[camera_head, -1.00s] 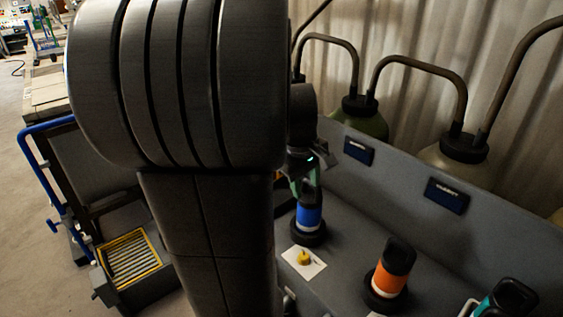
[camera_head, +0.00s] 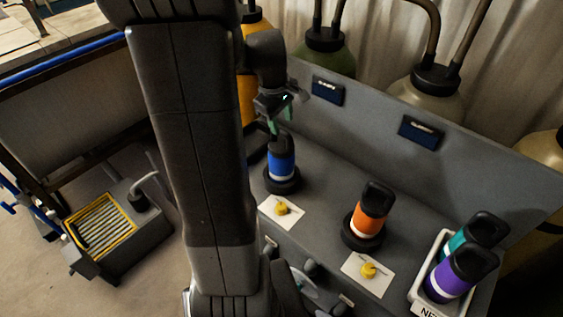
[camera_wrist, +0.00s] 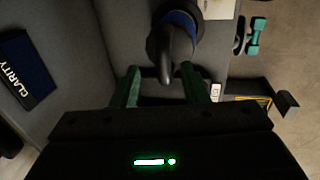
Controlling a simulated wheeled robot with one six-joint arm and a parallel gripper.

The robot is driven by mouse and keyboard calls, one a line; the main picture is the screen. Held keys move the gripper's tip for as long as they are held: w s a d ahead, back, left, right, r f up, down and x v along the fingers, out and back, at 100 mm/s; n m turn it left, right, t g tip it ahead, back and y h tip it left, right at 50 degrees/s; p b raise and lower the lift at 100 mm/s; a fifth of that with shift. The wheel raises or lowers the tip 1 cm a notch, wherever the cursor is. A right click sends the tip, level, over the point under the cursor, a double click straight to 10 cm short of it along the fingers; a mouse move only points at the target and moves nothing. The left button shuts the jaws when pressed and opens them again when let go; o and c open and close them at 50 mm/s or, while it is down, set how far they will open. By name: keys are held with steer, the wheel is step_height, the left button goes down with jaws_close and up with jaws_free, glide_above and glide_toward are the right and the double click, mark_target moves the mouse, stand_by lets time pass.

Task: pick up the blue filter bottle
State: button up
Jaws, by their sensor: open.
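The blue filter bottle (camera_head: 281,161) stands upright in a round black base on the grey bench, with a black looped cap and a white band. My gripper (camera_head: 281,120) is open just above and behind it, with green fingers pointing down. In the wrist view the bottle (camera_wrist: 180,22) shows its dark cap close by, and the two green fingertips (camera_wrist: 158,78) are spread on either side of the cap's loop. I cannot tell whether a finger touches the cap.
An orange bottle (camera_head: 372,210) stands in its own base to the right. A white tray (camera_head: 422,287) holds a teal bottle (camera_head: 484,232) and a purple bottle (camera_head: 461,273). White cards with yellow pieces (camera_head: 282,209) lie in front. The bench's back panel (camera_head: 365,125) rises close behind.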

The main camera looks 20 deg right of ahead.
mark_target(282, 129)
steer(key=shift+a+p+x, duration=0.1)
steer(key=shift+p+x, duration=0.15)
steer(key=shift+x, duration=1)
steer(key=shift+a+p+x, duration=0.15)
steer(key=shift+p+x, duration=0.05)
steer(key=shift+x, duration=1.05)
jaws_close()
